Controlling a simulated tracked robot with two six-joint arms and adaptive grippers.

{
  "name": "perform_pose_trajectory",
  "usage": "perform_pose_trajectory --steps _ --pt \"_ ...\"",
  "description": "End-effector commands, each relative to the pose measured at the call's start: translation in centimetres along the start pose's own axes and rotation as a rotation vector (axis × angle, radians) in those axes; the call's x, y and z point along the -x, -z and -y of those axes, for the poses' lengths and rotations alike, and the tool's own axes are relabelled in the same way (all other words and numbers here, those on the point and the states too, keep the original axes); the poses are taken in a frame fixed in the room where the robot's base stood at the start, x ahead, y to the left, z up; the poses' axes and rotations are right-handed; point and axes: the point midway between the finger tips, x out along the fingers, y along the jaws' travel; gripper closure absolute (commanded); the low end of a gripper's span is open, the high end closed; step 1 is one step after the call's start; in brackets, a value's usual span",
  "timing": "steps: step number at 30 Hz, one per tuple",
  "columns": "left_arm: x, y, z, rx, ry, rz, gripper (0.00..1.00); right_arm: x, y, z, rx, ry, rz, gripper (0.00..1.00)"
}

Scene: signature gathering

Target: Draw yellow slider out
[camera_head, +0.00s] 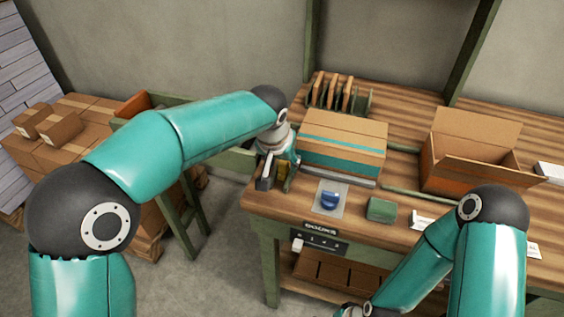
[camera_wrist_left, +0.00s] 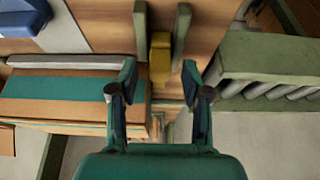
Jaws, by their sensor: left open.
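The yellow slider (camera_wrist_left: 160,58) sits between two grey-green upright plates (camera_wrist_left: 140,30) in the left wrist view. In the head view the yellow slider (camera_head: 283,170) shows at the table's left end, partly covered by my arm. My left gripper (camera_wrist_left: 159,78) is open, its two fingers spread to either side of the slider's near end. I see no clear contact, and the gap in depth is hard to judge. In the head view the left gripper (camera_head: 276,160) is small and partly merged with the plates.
A taped carton (camera_head: 343,142) stands close right of the slider. A blue object (camera_head: 330,200) on a pale mat and a green box (camera_head: 381,210) lie near the front edge. An open carton (camera_head: 470,165) stands further right. A roller conveyor (camera_wrist_left: 265,75) borders the table.

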Motion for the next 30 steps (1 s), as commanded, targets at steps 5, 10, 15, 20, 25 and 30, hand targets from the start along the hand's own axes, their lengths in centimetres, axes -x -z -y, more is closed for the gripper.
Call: perform_pose_trajectory --steps 5,10,15,20,25,30 --pt "-0.83 0.00 0.00 0.000 0.000 0.000 0.52 0.03 0.01 0.01 0.000 0.000 0.000 0.00" --pt "-0.85 0.01 -0.01 0.000 0.000 -0.001 0.52 0.02 0.01 0.01 0.000 0.000 0.000 0.00" --pt "-0.82 0.01 -0.03 0.000 -0.001 0.000 0.70 0.02 0.01 0.01 0.000 0.000 0.000 0.00" --pt "-0.80 0.02 -0.03 0.000 -0.001 0.000 0.97 0.02 0.01 0.01 0.000 0.000 0.000 0.00" --pt "-0.78 0.02 -0.02 0.000 -0.001 -0.001 1.00 0.02 0.00 0.01 0.000 0.000 0.000 0.00" --pt "-0.77 0.00 -0.08 -0.001 -0.001 -0.001 1.00 0.00 0.00 0.00 0.000 0.000 0.000 0.00"
